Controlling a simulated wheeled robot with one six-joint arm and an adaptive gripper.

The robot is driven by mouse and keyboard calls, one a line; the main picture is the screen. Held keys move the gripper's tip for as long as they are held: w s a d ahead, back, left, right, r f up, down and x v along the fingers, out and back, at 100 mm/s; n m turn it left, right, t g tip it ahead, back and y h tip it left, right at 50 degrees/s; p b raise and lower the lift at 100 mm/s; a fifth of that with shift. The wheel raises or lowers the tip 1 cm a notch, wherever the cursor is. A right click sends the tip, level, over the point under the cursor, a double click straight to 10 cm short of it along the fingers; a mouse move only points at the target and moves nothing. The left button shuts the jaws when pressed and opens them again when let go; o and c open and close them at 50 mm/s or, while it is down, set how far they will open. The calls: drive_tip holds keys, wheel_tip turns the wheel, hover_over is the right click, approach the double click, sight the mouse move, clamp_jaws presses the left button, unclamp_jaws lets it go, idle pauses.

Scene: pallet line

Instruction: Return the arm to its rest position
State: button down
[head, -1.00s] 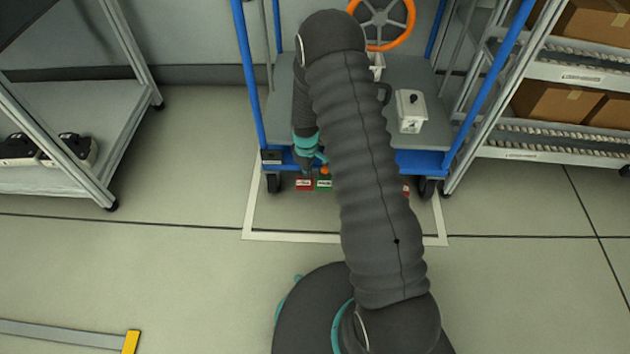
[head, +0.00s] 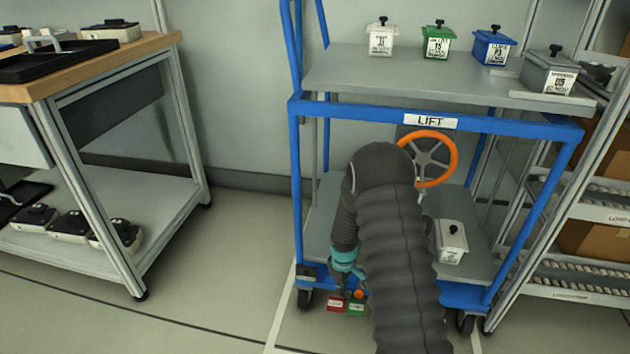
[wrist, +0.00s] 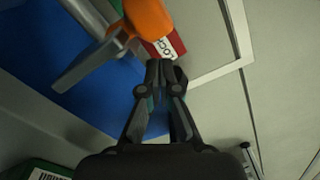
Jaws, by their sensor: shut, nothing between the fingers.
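My gripper (wrist: 166,72) is shut and empty in the wrist view, its fingertips together. In the head view my dark arm reaches down in front of the blue-framed lift cart (head: 430,121), and its teal wrist end hangs low by the cart's left front. Just beyond the fingertips in the wrist view are an orange knob (wrist: 149,17) and a red label plate (wrist: 167,47) with partly readable lettering. A grey lever (wrist: 85,72) lies to their left. I cannot tell whether the fingers touch any of these.
The cart has an orange handwheel (head: 452,160) and a white lidded box (head: 451,242) on its lower deck. Several lidded boxes, including a green one (head: 437,42), stand on top. A workbench (head: 110,62) is left, a roller rack (head: 575,275) right. Open floor lies between bench and cart.

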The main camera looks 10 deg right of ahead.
drive_tip(key=shift+s+m, duration=0.15)
drive_tip(key=shift+m, duration=0.15)
drive_tip(key=s+r+m+g, duration=0.2)
drive_tip(key=s+r+m, duration=0.1)
drive_tip(key=s, duration=0.5)
drive_tip(key=s+r+m+t, duration=0.1)
drive_tip(key=s+r, duration=0.6)
drive_tip(key=r, duration=0.7)
drive_tip(key=s+r+m+t+p, duration=0.1)
drive_tip(key=s+r+t, duration=0.3)
drive_tip(key=r, duration=1)
drive_tip(key=s+r+m+t+p, duration=0.1)
drive_tip(key=s+r+m+t, duration=0.1)
drive_tip(key=s+r, duration=0.9)
wheel_tip(320, 180, up, 4)
drive_tip(key=shift+m+t, duration=0.3)
drive_tip(key=shift+m, duration=0.1)
drive_tip(key=shift+s+p, duration=0.1)
drive_tip(key=shift+p, duration=0.2)
